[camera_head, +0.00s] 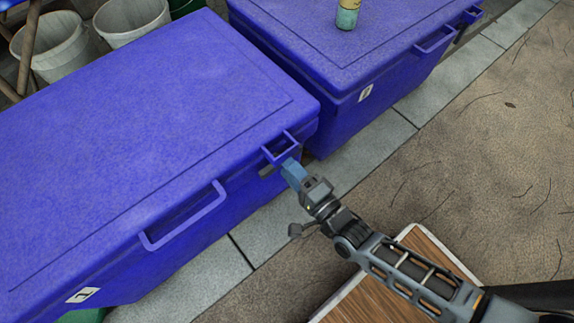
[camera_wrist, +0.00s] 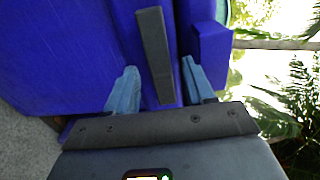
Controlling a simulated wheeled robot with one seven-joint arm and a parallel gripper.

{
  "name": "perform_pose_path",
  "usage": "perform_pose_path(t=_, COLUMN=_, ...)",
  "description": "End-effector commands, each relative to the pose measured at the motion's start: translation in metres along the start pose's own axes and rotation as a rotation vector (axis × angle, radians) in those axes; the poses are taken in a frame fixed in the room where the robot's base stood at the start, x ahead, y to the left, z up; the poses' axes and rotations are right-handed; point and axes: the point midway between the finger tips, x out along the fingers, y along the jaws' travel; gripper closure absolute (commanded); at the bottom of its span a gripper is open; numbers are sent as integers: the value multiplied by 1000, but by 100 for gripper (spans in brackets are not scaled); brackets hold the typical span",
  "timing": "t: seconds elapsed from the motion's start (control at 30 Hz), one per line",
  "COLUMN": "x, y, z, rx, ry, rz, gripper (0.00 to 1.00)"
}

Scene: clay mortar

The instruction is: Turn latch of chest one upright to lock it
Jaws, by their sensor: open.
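The near blue chest (camera_head: 150,130) has its lid closed, with a long handle (camera_head: 185,217) and a smaller loop (camera_head: 281,148) on its front edge. Its dark grey bar latch (camera_wrist: 154,50) lies between my fingers in the wrist view, slightly tilted in that picture; in the head view only a small dark piece shows beside the fingers. My gripper (camera_head: 292,171) is at the chest's front near its right corner. In the wrist view its two blue fingers (camera_wrist: 160,75) are open, one on each side of the latch, with visible gaps.
A second blue chest (camera_head: 350,35) stands behind to the right, with a bottle (camera_head: 347,14) on its lid. White buckets (camera_head: 130,20) stand at the upper left. A wooden-topped board (camera_head: 360,295) lies below my arm. The ground at right is clear.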

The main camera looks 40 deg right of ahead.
Motion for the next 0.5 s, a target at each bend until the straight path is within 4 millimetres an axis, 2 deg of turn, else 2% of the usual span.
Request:
perform_pose_path(t=0.2, x=15, y=0, z=0, rx=-1, ry=0, rz=1, gripper=47)
perform_pose_path(t=0.47, x=16, y=0, z=0, rx=-1, ry=0, rz=1, gripper=47)
perform_pose_path(t=0.5, x=16, y=0, z=0, rx=-1, ry=0, rz=1, gripper=51)
